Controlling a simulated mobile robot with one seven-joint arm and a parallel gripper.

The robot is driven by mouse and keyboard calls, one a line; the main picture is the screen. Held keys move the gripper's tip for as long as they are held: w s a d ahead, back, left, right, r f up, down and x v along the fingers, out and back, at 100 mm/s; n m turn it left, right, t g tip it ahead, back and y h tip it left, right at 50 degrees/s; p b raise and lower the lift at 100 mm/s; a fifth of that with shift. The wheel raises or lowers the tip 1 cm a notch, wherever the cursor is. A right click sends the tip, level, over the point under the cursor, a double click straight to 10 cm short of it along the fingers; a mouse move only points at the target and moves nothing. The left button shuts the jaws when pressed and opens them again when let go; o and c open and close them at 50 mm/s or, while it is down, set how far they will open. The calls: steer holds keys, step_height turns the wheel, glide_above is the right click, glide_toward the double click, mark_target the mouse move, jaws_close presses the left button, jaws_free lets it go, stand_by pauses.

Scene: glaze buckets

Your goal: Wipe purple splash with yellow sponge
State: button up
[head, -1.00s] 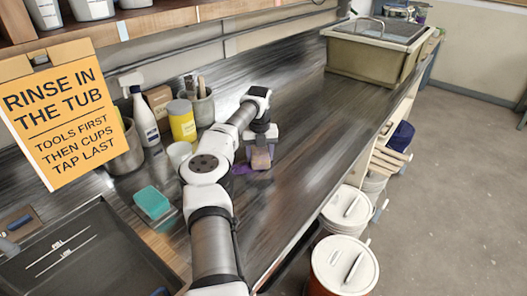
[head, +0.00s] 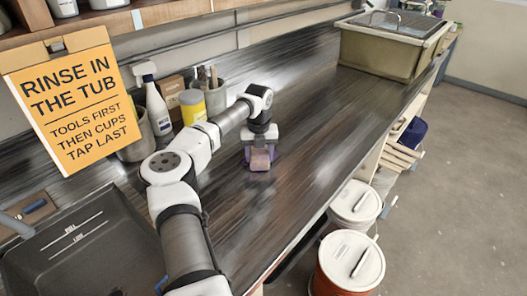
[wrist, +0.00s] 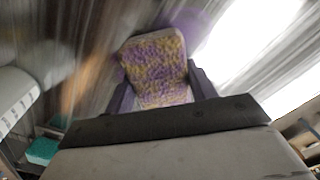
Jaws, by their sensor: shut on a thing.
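My gripper (head: 261,152) is low over the dark bench top, shut on the yellow sponge. In the head view the sponge (head: 260,161) is a small tan-pink block between the fingers, at or close to the bench surface; contact is unclear. In the wrist view the sponge (wrist: 155,68) is yellow, heavily stained purple, with a finger on each side. A faint purple smear, the splash (wrist: 186,22), shows on the bench just beyond the sponge in the wrist view. In the head view any purple left around the fingers is hard to separate from them.
A spray bottle (head: 157,106), a yellow jar (head: 192,106) and a tool pot (head: 214,96) stand along the back wall. A sink (head: 85,245) is at lower left, a tub (head: 380,55) at far right. A teal block (wrist: 42,150) shows at left. Bench right of my gripper is clear.

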mark_target(235, 173)
steer(key=shift+s+a, duration=1.8)
steer(key=shift+a, duration=0.05)
steer(key=shift+w+a, duration=0.75)
steer(key=shift+w, duration=0.05)
steer(key=shift+w+d, duration=1.2)
steer(key=shift+w, duration=0.1)
steer(key=shift+w+d+f, duration=0.1)
steer(key=shift+w+d, duration=1.05)
steer(key=shift+d, duration=0.1)
steer(key=shift+w+d, duration=1.25)
steer(key=shift+s+a, duration=1.4)
steer(key=shift+a, duration=0.1)
steer(key=shift+s+a, duration=1.05)
steer(key=shift+s+a+f, duration=0.15)
steer(key=shift+s+a, duration=1.35)
steer(key=shift+s, duration=0.05)
steer(key=shift+s+a, duration=0.95)
steer(key=shift+a, duration=0.05)
steer(key=shift+r, duration=0.2)
steer(key=shift+d+r, duration=0.15)
steer(key=shift+r, duration=2.85)
